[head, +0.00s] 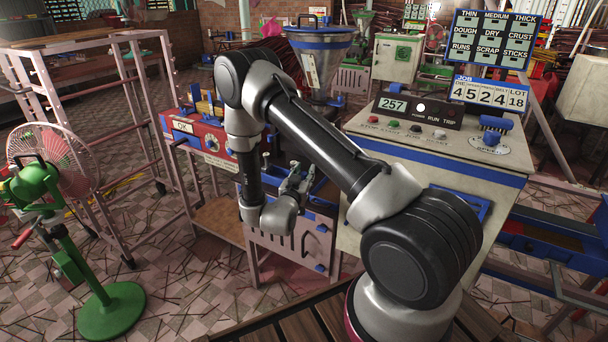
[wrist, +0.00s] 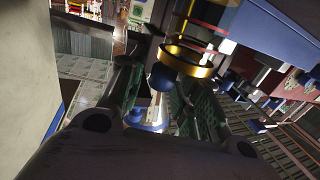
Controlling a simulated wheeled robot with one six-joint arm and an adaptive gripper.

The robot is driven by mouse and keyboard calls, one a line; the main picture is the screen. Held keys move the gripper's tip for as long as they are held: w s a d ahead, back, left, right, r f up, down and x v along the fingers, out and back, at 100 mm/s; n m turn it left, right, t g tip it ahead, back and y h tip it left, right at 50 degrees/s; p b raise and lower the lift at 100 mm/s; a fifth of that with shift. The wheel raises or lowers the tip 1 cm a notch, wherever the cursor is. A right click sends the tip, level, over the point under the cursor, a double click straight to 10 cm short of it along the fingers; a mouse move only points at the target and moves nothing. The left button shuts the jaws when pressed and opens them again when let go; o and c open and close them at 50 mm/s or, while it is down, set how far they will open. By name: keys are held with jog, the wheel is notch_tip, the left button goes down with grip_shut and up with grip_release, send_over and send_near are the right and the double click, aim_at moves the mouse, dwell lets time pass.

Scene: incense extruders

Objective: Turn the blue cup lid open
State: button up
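My gripper (head: 298,180) hangs near the front of the extruder machine. It also shows in the wrist view (wrist: 158,100), where its two green-padded fingers stand apart. A small round blue knob (wrist: 162,78) appears between or just beyond the fingers, with no clear grip on it. A blue-rimmed disc (wrist: 150,116) with a pale middle lies farther off between the fingers. I cannot tell which of these blue parts, if either, is the cup lid. A brass ring (wrist: 187,62) on a cylinder is close above the right finger. The lid is not clearly seen in the head view.
A control cabinet (head: 435,165) with buttons stands right of my gripper. A blue-rimmed hopper (head: 320,45) rises behind it, and a red box (head: 195,135) sits to the left. A blue-edged slotted panel (head: 290,238) is below.

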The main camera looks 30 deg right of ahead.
jog(key=shift+a, duration=0.1)
jog(key=v, duration=1.2)
jog(key=shift+f, duration=0.1)
